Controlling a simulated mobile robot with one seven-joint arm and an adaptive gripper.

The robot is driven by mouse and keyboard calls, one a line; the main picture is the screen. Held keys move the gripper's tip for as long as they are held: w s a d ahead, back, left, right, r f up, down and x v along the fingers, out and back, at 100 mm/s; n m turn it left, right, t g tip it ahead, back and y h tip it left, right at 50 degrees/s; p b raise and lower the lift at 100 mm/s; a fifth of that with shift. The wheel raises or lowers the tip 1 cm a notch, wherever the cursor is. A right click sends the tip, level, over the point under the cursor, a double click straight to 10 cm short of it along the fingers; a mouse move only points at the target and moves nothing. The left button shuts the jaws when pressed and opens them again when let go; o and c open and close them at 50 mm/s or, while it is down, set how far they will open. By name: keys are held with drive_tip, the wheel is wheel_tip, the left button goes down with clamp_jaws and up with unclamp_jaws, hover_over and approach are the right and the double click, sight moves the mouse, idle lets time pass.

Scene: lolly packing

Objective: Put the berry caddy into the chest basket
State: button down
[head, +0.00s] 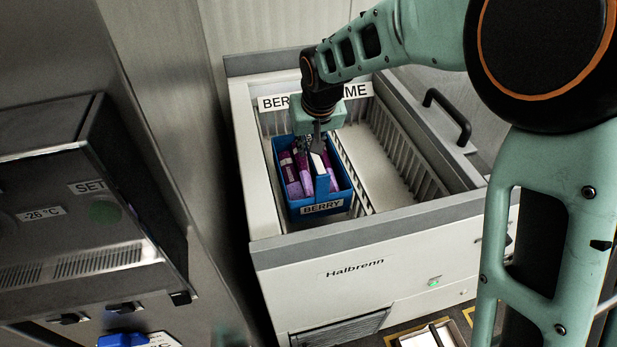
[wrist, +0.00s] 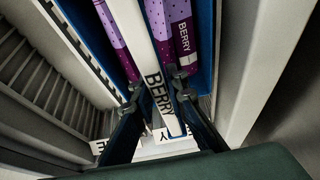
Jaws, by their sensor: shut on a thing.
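The blue berry caddy (head: 319,199) has a BERRY label on its front and holds purple spotted packs (head: 302,168). My gripper (head: 317,146) is above it, shut on its upright white-and-blue handle. In the wrist view, my fingertips (wrist: 158,90) close on both sides of the handle (wrist: 158,60), which also reads BERRY. The caddy is upright in the left part of the open chest, over or inside the left section of the white wire basket (head: 352,165). I cannot tell whether its base touches the basket floor.
The chest's grey rim (head: 400,217) surrounds the basket. A sign (head: 358,90) on the back is partly hidden by my arm. The right basket section (head: 395,150) looks empty. A steel unit with a -26 °C display (head: 42,214) stands close on the left.

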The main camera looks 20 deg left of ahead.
sight(310, 168)
wheel_tip(310, 168, down, 9)
drive_tip(key=shift+r+b, duration=0.1)
drive_tip(key=shift+b, duration=0.65)
drive_tip(key=shift+f, duration=0.25)
drive_tip(key=c, duration=1.9)
unclamp_jaws()
drive_tip(key=shift+r, duration=0.1)
drive_tip(key=shift+r, duration=0.3)
drive_tip(key=p+v, duration=0.2)
drive_tip(key=v, duration=0.9)
drive_tip(key=shift+s+d+r, duration=0.2)
